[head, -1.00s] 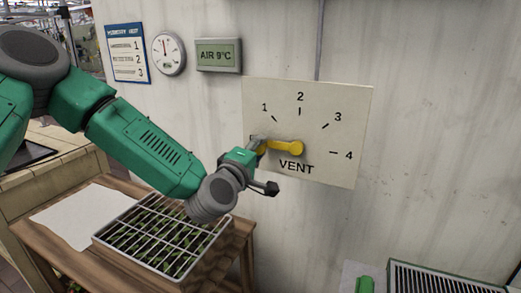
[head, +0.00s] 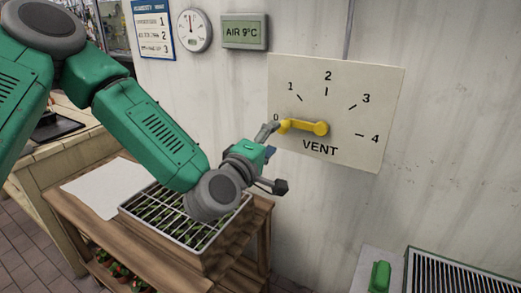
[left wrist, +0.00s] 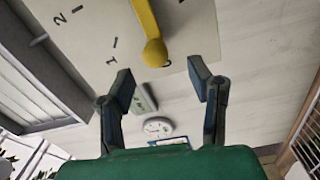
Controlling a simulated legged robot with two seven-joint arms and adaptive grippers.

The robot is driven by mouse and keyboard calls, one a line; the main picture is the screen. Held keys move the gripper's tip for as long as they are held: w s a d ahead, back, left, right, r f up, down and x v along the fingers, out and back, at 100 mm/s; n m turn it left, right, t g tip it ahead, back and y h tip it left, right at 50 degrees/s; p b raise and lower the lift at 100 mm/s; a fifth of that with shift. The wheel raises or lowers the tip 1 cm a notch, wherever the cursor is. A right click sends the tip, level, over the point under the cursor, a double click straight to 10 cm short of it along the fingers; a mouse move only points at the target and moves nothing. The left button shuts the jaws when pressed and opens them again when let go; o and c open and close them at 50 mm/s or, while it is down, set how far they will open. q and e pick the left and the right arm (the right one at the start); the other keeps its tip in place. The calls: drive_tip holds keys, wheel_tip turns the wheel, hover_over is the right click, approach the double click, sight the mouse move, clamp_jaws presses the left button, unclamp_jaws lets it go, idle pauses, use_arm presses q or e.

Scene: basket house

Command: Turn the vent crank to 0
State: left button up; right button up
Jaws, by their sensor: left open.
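The yellow vent crank (head: 304,128) is on a cream dial panel (head: 345,85) marked 0 to 4. Its arm points left from the hub, with the knob end beside the 0 mark; in the left wrist view the crank (left wrist: 147,22) ends in a round knob. My right gripper is not in view.
A wooden bench (head: 78,222) below holds a wire-covered seedling tray (head: 160,228) and a white sheet (head: 103,187). A display reading AIR 9°C (head: 245,31) and a round gauge (head: 195,30) hang on the wall. A green object (head: 380,277) and a grille (head: 450,278) are at lower right.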

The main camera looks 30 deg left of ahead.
use_arm(q)
drive_tip(key=s, duration=0.6)
drive_tip(key=shift+a+f, duration=0.2)
drive_tip(key=shift+w, duration=0.1)
